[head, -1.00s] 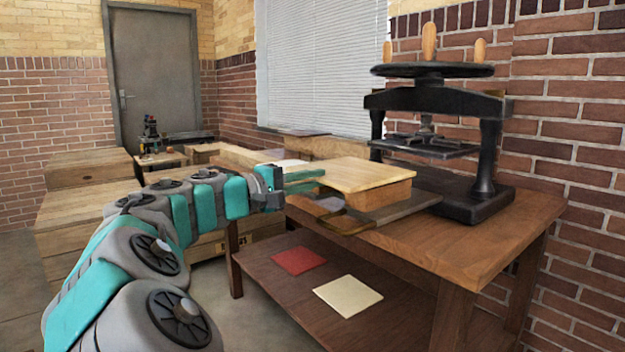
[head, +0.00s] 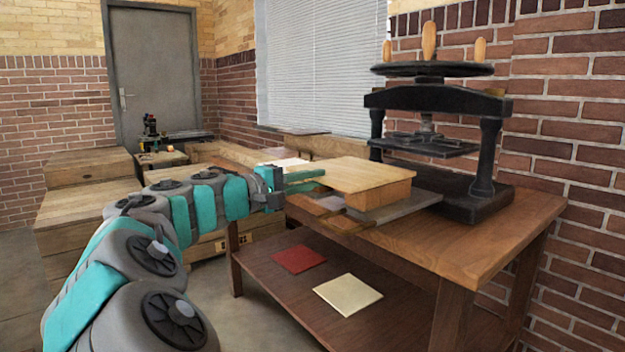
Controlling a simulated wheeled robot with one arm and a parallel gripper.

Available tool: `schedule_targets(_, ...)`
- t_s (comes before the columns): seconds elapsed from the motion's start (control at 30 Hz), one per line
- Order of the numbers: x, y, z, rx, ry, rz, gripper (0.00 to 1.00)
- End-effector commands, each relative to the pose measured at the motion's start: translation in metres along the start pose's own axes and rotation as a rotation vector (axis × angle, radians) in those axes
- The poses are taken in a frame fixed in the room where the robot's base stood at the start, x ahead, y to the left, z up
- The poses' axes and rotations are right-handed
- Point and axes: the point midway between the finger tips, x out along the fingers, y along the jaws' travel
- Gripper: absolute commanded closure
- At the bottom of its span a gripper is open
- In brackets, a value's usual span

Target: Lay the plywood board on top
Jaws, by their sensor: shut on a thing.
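The plywood board (head: 358,173) is a thin pale wooden sheet, roughly level, over a thicker wooden block (head: 388,192). From this angle it looks to lie on the block or very close above it; I cannot tell if they touch all over. My gripper (head: 302,181) is at the board's left edge, shut on it, with its teal fingers reaching in from the left. The block is on a grey plate (head: 408,208) in front of the black hand press (head: 490,160). The board hides most of the block's top.
The press's platen (head: 425,146) is raised, behind and right of the board. The wooden table (head: 480,235) has clear room at the front right. A red sheet (head: 299,260) and a cream sheet (head: 347,295) lie on the lower shelf. Wooden boxes (head: 85,168) stand at left.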

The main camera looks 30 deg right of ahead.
Motion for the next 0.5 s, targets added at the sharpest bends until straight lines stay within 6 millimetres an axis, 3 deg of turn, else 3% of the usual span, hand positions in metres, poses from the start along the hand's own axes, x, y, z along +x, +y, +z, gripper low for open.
schedule_targets(0.03,0.0000,0.0000,0.0000,0.000,0.000,0.000,1.00)
schedule_targets(0.07,0.0000,-0.0001,0.0000,0.000,0.000,0.000,0.86)
schedule_targets(0.1,0.0000,-0.0001,0.0000,0.000,0.000,0.000,0.81)
schedule_targets(0.33,0.0000,-0.0002,-0.0001,0.000,0.000,0.000,0.55)
schedule_targets(0.5,0.0000,-0.0002,-0.0001,0.000,0.000,0.000,0.53)
